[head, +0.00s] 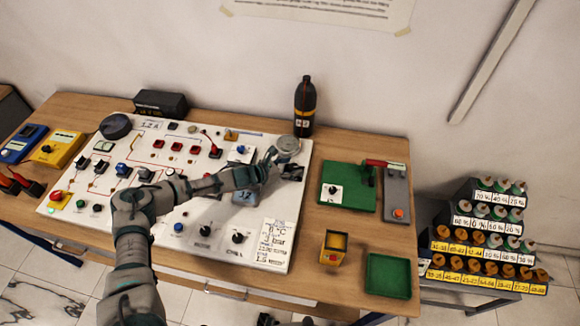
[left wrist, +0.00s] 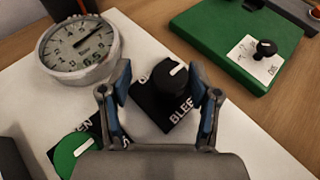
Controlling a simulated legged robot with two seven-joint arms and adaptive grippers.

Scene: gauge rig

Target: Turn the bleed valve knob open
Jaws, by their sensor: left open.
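The bleed valve knob (left wrist: 172,82) is black with a white pointer line. It sits on a black plate lettered "BLEE…", partly hidden, at the right end of the white panel (head: 185,240). In the left wrist view my left gripper (left wrist: 160,72) is open. Its two blue-padded fingers stand on either side of the knob, with gaps showing; I cannot tell how far above the panel they are. In the head view the left gripper (head: 268,163) is at the panel's upper right, beside the round gauge (head: 288,145).
The gauge also stands left of the fingers in the wrist view (left wrist: 80,48), near a green disc (left wrist: 76,157). A green board (head: 348,188) with a small black knob lies right of the panel. A dark bottle (head: 305,105) stands behind. A green tray (head: 388,276) is at front right.

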